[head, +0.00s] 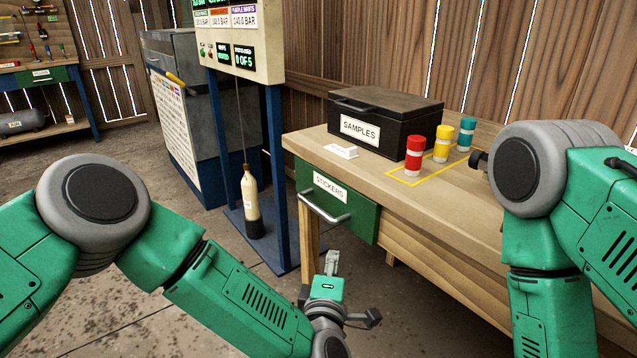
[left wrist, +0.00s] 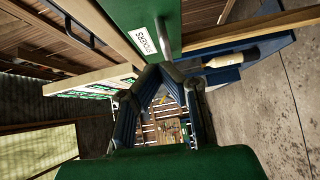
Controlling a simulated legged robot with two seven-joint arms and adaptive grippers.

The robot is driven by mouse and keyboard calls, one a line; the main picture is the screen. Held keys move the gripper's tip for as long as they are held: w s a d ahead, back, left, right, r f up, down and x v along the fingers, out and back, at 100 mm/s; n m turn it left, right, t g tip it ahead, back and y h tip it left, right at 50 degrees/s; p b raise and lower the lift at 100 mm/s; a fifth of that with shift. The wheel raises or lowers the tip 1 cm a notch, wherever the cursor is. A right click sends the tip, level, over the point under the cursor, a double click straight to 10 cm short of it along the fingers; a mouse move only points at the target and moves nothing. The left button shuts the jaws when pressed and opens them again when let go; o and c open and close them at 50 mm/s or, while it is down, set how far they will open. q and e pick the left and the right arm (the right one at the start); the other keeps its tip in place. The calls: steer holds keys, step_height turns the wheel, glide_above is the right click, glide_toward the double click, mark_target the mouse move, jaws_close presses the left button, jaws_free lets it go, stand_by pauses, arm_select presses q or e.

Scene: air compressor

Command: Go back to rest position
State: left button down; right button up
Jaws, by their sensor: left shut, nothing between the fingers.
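My left gripper (head: 332,264) is low in front of the workbench, below and in front of the green drawer. It is shut and empty, apart from the bench in the head view. In the left wrist view its dark fingers (left wrist: 163,72) come together near the middle. My right arm shows at the right of the head view, bent in front of the bench's right part. Its gripper is not clearly seen there.
The green STICKERS drawer (head: 350,212) looks shut. A bottle (head: 251,205) stands on the blue stand's base.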

arm_select(q)
steer(key=s+a+f+m+g+p, duration=0.7)
steer(key=s+a+f+m+g, duration=0.4)
steer(key=s+a, duration=0.55)
steer(key=s+a+r+m+g+y+p, duration=0.1)
steer(key=s+a+m+g+y+p, duration=0.2)
steer(key=s+a, duration=1.4)
steer(key=s+m+g, duration=0.1)
steer(key=g, duration=0.1)
steer(key=shift+s+a+r+m+g+y, duration=0.15)
steer(key=shift+s+a+m+g+y, duration=0.15)
steer(key=shift+a+m, duration=0.1)
